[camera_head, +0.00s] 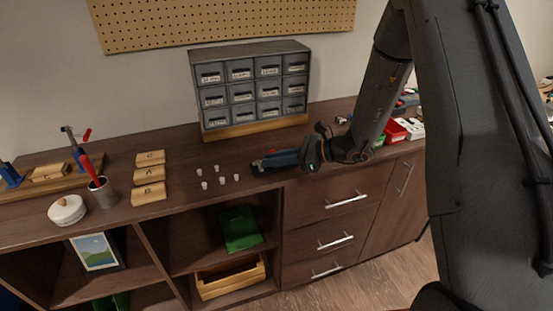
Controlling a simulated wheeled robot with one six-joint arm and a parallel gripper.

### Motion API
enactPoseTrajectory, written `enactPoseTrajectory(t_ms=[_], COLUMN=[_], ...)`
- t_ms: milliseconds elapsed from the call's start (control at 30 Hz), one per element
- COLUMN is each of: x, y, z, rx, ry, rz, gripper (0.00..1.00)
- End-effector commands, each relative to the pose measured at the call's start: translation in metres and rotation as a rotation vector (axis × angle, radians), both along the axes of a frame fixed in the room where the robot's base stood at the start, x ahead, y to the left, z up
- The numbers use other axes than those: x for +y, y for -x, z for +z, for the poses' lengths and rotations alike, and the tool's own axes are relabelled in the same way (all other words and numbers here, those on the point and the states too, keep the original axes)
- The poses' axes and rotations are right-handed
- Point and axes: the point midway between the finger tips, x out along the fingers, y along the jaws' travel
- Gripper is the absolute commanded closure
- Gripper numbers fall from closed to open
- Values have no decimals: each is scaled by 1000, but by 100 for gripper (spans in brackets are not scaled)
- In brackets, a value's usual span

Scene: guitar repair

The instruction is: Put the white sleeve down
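Several small white sleeves (204,185) stand apart on the brown countertop left of my gripper. The nearest white sleeve (236,177) is just left of and below the fingertips in the picture, with a gap between. My gripper (257,166) points left, low over the front part of the countertop. Its fingers are small and dark here, and I cannot tell whether they are open or shut. No sleeve shows between them, though one could be hidden.
A grey drawer cabinet (253,83) stands behind my gripper. Lettered wooden blocks (149,177), a cup with tools (103,193) and a round white container (67,210) are at the left. Red and white boxes (394,131) lie at the right. Bare countertop lies around the sleeves.

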Motion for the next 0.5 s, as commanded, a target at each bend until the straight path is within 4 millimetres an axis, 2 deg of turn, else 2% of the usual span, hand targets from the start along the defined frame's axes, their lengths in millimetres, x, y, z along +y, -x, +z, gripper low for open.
enactPoseTrajectory(t_ms=[33,167,500], x=[-1,-4,-69], y=[5,5,23], z=[-8,4,33], rx=[18,17,8], ry=[14,15,12], rz=[-1,-4,-5], gripper=[81,81,81])
